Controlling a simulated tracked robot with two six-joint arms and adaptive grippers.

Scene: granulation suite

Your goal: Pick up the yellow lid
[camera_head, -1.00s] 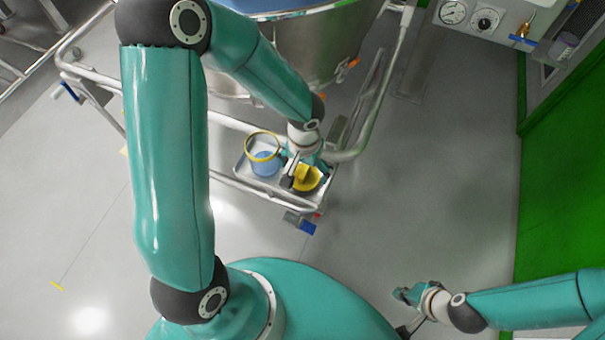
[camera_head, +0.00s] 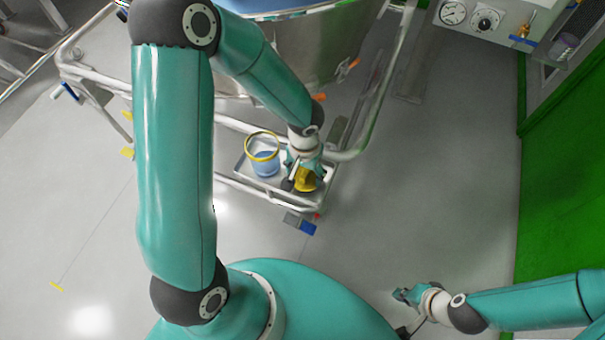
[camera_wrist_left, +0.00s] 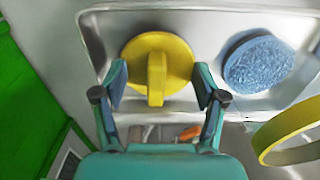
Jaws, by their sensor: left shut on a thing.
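The yellow lid (camera_head: 307,184) is a round disc with a raised bar handle; it is at the right part of a small metal tray (camera_head: 238,164). In the left wrist view the lid (camera_wrist_left: 178,62) is seen from above, over the tray (camera_wrist_left: 215,10). My left gripper (camera_wrist_left: 161,84) has one finger on each side of the lid and is shut on it. In the head view my left gripper (camera_head: 304,172) partly hides the lid. I cannot tell whether the lid touches the tray. My right gripper (camera_head: 404,295) is far to the lower right, its fingers too small to judge.
Rails of a metal frame (camera_head: 362,140) surround the tray. A large steel vessel (camera_head: 320,50) stands behind. Open floor (camera_head: 430,190) lies to the right.

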